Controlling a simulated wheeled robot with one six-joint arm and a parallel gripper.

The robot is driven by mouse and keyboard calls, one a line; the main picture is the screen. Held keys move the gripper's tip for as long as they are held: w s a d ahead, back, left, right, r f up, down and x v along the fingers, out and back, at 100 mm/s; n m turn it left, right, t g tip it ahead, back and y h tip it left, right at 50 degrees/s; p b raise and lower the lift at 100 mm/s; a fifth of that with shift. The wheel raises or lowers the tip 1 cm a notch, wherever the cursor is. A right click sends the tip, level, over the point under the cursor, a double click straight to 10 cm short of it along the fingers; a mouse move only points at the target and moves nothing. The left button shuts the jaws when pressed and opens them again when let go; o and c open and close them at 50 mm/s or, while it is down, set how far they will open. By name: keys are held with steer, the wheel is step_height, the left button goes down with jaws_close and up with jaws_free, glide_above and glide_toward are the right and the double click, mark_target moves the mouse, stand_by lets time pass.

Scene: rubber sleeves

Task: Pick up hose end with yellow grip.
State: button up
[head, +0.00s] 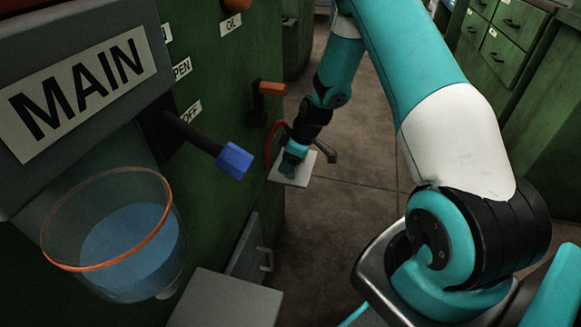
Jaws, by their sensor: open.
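My arm reaches from the right foreground to beside the green cabinet's side. My gripper (325,152) is a small dark shape at the arm's far end, just right of the teal wrist. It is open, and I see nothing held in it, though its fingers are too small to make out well. A thin red hose (271,139) curves beside the cabinet, just left of my wrist, and is partly hidden by it. I cannot make out a hose end with a yellow grip. A small light grey plate (300,178) sits under the wrist.
The green cabinet (235,75) on the left carries a "MAIN" label (78,90), a blue-tipped lever (234,161), an orange-handled lever (271,88) and a clear bowl of blue liquid (130,245). Green drawers (502,55) stand at right. The floor (345,215) between is clear.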

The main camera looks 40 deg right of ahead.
steer(key=c, duration=1.1)
steer(key=shift+o, duration=0.2)
